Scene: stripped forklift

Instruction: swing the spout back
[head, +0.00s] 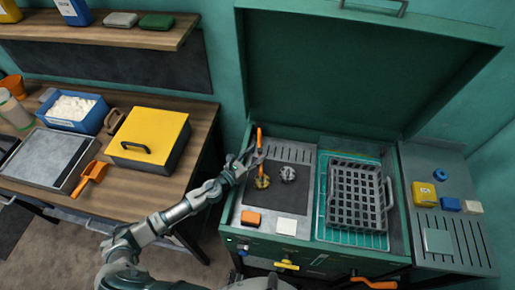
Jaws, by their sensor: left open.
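A spout with an orange tip (259,138) stands in the left bay of the green cabinet, above a yellow fitting (262,182). My left gripper (252,157) is at the spout, with its fingers beside the orange part. It is open; I cannot tell whether a finger touches the spout. The middle of the spout is partly hidden by the gripper. My right gripper is not in view.
The cabinet's green lid (340,70) stands raised behind the bay. A grey basket (355,195) fills the right bay. A grey knob (288,174), orange block (251,218) and white block (287,226) are close by. A wooden bench (185,180) with a yellow-lidded box (150,135) is at left.

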